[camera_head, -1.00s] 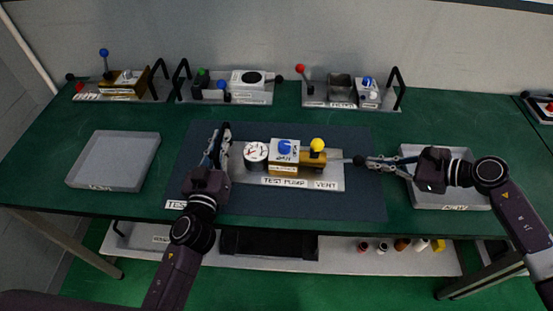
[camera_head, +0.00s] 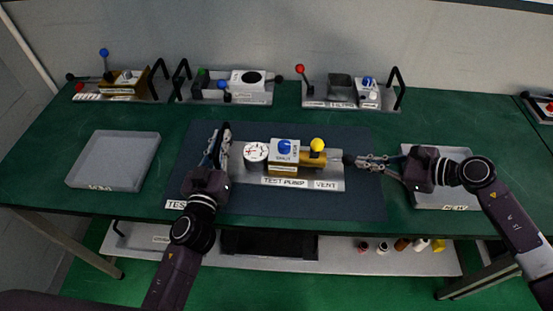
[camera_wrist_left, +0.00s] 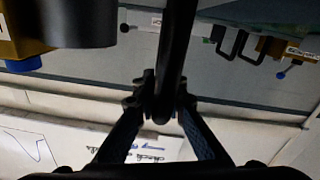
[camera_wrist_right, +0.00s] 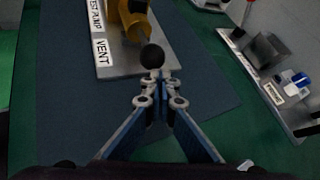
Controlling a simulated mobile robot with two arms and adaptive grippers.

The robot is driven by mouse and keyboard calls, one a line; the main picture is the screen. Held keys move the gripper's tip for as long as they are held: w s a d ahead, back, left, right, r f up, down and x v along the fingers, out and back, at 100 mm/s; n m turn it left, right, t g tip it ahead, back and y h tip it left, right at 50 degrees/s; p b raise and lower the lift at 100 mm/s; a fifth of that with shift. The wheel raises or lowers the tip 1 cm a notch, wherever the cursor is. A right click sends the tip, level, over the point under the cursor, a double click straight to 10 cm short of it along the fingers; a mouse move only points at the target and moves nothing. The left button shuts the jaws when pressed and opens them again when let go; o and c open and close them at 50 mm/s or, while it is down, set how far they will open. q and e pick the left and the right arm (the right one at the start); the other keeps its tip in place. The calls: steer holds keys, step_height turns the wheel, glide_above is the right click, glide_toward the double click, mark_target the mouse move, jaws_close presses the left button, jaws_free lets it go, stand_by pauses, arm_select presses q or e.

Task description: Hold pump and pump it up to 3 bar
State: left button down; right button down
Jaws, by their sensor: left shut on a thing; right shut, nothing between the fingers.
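The test pump (camera_head: 285,168) sits on a light plate on the dark mat, labelled TEST PUMP and VENT. It has a white dial gauge (camera_head: 256,152) with a reading too small to tell, a blue knob (camera_head: 285,146) and a yellow knob (camera_head: 317,145). My left gripper (camera_head: 218,150) is shut on the black handle at the plate's left end; the left wrist view shows the handle bar (camera_wrist_left: 174,60) between its fingers. My right gripper (camera_head: 360,161) is shut and empty, its tips at the black end knob (camera_wrist_right: 152,56) on the pump's right side.
A grey tray (camera_head: 112,186) stands at left, another (camera_head: 440,202) under my right arm. Three other units (camera_head: 122,85), (camera_head: 225,86), (camera_head: 350,92) stand along the back. Bench (camera_head: 80,125) is clear between the left tray and back units.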

steer(key=shift+a, duration=1.55)
steer(key=shift+d, duration=3.1)
